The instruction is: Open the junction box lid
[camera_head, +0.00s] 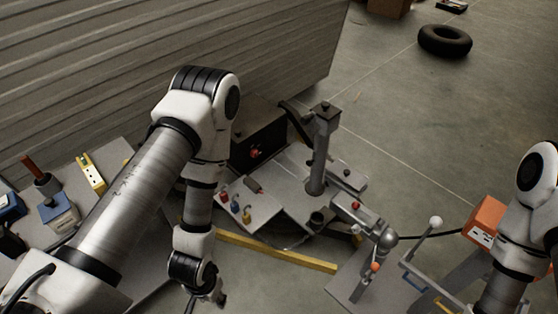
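No part in view is plainly marked as the junction box, and I cannot tell a lid. Candidates are a dark box (258,138) with a red spot on its front behind my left arm, an orange box (485,222) with a pale socket plate at right, and a small blue-grey box (60,214) on the left bench. My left arm crosses the left half, and my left gripper (207,298) points down at the bottom edge, mostly hidden or cut off, apart from these boxes. My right arm is at the right edge; its gripper is not in view.
A grey machine with an upright post (322,150) stands mid-view, with small coloured parts on its plate. A yellow bar (275,254) runs along its front. A ball-ended lever (434,222) stands at right. A corrugated wall (120,70) is behind; a tyre (445,40) lies on open floor.

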